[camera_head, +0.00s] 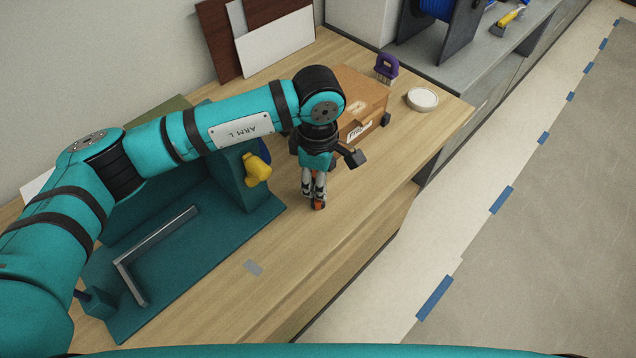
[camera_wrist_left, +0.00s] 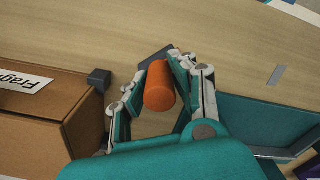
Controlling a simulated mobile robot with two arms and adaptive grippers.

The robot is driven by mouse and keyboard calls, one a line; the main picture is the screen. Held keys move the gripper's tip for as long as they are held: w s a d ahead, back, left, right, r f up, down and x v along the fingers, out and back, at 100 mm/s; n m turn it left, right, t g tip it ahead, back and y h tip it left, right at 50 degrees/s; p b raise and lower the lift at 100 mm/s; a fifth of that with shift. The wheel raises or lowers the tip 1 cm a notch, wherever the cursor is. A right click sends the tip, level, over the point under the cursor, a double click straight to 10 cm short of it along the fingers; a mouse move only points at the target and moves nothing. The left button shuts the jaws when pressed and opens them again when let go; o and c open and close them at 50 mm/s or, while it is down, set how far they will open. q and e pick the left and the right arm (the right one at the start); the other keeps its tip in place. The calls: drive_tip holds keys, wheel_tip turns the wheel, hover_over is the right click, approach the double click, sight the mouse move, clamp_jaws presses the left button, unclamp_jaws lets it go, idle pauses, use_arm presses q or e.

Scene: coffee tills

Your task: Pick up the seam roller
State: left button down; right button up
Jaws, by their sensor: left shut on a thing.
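The seam roller shows as an orange cylindrical handle (camera_wrist_left: 160,88) between the fingers of my left gripper in the left wrist view. In the head view only a small orange part (camera_head: 319,205) shows at the fingertips. My left gripper (camera_head: 315,197) points down over the wooden worktop, with its fingers closed on the handle from both sides. The fingers also show in the left wrist view (camera_wrist_left: 155,92). The roller's other end is mostly hidden, and I cannot tell whether it touches the worktop. My right gripper is not in view.
A brown box with a "Fragile" label (camera_head: 362,100) stands close behind the gripper. A teal stand with a grey bar (camera_head: 190,270) and a yellow knob (camera_head: 257,170) is to the left. A purple-handled brush (camera_head: 386,66) and white round lid (camera_head: 423,99) are farther back. The worktop's front is mostly clear.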

use_arm(q)
drive_tip(key=shift+r+b, duration=0.3)
drive_tip(key=shift+r, duration=0.3)
wheel_tip(320, 180, up, 2)
drive_tip(key=shift+r+b, duration=0.1)
drive_tip(key=shift+b, duration=0.45)
drive_tip(key=s+d+r+b, duration=0.1)
drive_tip(key=s+b, duration=0.2)
drive_tip(key=s, duration=1.3)
drive_tip(key=shift+d+r+b, duration=0.25)
drive_tip(key=shift+b, duration=0.05)
